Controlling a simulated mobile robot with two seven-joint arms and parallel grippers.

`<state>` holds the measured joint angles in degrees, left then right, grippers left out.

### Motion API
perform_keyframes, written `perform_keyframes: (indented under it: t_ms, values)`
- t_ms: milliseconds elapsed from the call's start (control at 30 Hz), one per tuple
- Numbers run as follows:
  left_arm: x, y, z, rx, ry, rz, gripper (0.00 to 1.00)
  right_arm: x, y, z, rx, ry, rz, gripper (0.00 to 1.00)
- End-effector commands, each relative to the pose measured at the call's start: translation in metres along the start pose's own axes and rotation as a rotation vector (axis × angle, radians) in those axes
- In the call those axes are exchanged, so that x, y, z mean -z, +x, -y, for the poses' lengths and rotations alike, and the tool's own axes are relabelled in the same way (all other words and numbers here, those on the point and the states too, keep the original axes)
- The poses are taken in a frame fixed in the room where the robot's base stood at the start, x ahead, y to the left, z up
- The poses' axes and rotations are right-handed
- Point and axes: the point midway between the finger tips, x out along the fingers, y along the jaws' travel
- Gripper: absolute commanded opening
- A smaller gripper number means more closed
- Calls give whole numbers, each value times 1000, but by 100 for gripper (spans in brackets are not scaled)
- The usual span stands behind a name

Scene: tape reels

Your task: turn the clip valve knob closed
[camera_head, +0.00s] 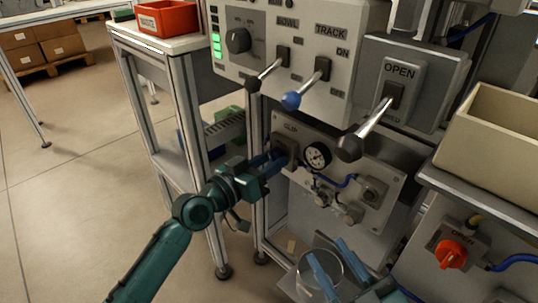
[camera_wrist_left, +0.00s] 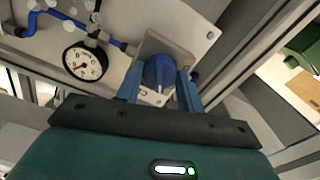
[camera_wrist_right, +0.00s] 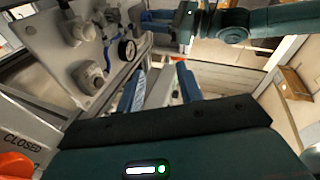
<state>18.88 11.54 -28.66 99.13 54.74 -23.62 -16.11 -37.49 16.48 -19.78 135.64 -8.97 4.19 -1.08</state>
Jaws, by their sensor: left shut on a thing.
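The clip valve is at the left of a grey panel (camera_head: 345,172) marked CLIP, beside a round gauge (camera_head: 317,155). Its blue knob (camera_wrist_left: 158,72) sits on a grey plate in the left wrist view; fingers mostly hide it in the head view. My left gripper (camera_head: 276,160) reaches it from the left, shut on the knob, with one finger on each side (camera_wrist_left: 158,90). The knob's open or closed marking cannot be read. My right gripper (camera_head: 338,268) is low in front of the panel, its fingers apart and empty (camera_wrist_right: 160,88).
Levers with a blue ball (camera_head: 291,101) and dark ball (camera_head: 349,148) stick out above the panel. An orange knob (camera_head: 451,253) marked OPEN is at lower right, below a beige bin (camera_head: 492,125). A clear round container (camera_head: 320,290) is by my right gripper.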

Motion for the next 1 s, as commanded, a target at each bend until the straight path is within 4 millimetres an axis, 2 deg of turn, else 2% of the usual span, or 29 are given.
perform_keyframes:
  t_ms: [400, 1000]
  values:
    - [2, 0, -1, 0, -399, 0, 15, 1, -4, 0, -2, -43, 34, 36]
    - [1, 0, 0, 0, -922, 0, 15, -3, -3, -12, -28, 0, 183, 36]
